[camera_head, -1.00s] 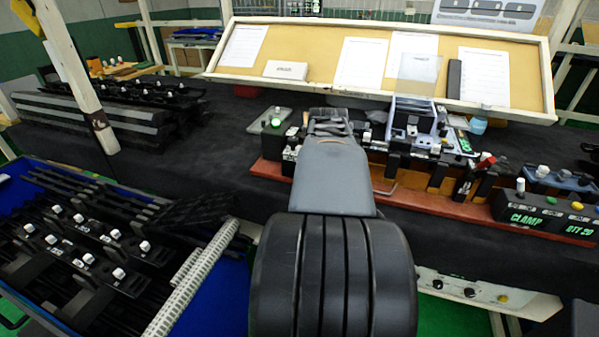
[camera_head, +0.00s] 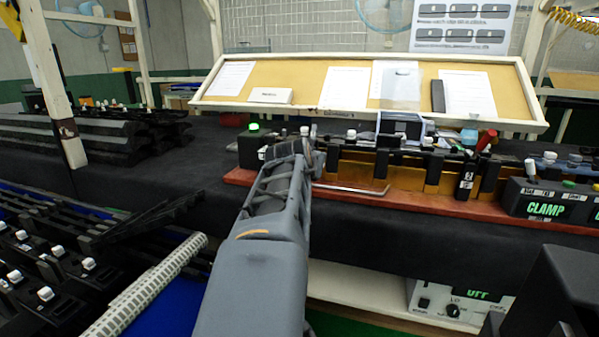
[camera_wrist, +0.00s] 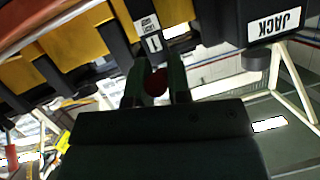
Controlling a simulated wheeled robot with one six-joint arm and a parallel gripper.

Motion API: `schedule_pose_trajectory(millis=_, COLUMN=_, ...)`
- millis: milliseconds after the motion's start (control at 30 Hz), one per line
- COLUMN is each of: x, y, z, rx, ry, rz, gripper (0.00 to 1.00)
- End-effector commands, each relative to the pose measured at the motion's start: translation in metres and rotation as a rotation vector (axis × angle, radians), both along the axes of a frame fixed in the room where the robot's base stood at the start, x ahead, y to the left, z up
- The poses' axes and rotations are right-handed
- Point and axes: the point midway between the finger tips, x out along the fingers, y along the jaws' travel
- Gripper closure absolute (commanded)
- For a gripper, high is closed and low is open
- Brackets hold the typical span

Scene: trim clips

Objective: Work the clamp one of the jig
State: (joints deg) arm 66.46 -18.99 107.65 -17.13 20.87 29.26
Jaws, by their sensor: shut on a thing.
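The jig (camera_head: 350,188) is a red-brown base with orange plates and black upright clamps on the dark bench. My gripper (camera_wrist: 156,86) is at its left part. In the wrist view its dark fingers are shut on a dark red knob (camera_wrist: 156,84), next to a black clamp (camera_wrist: 146,28) with a label reading 1. In the head view my arm hides clamp one and the fingertips (camera_head: 307,150) are hard to make out. Another clamp, labelled 2 (camera_head: 466,178), stands upright further right with a red handle (camera_head: 487,140).
A black box with a lit green lamp (camera_head: 253,127) stands left of my gripper. A box reading JACK (camera_wrist: 275,25) shows in the wrist view. A CLAMP box (camera_head: 545,205) stands at the right. A blue bin of black parts lies front left. A notice board (camera_head: 300,95) stands behind.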

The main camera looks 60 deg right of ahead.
Motion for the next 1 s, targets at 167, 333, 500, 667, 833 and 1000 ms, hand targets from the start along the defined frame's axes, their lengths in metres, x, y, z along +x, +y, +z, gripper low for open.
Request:
schedule_pose_trajectory(millis=167, x=-0.0027, y=-0.0016, z=-0.0024, rx=-0.013, ry=-0.001, rz=-0.007, gripper=1.0)
schedule_pose_trajectory(millis=333, x=-0.0026, y=-0.0017, z=-0.0015, rx=-0.016, ry=0.0, rz=-0.007, gripper=1.0)
schedule_pose_trajectory(millis=500, x=-0.0023, y=-0.0016, z=-0.0015, rx=-0.016, ry=-0.001, rz=-0.006, gripper=1.0)
schedule_pose_trajectory(millis=667, x=-0.0018, y=-0.0014, z=-0.0016, rx=-0.016, ry=-0.001, rz=-0.004, gripper=0.72)
schedule_pose_trajectory(millis=833, x=-0.0007, y=-0.0009, z=-0.0014, rx=-0.016, ry=-0.002, rz=-0.002, gripper=0.57)
schedule_pose_trajectory(millis=1000, x=-0.0003, y=-0.0007, z=-0.0012, rx=-0.016, ry=-0.002, rz=-0.001, gripper=0.57)
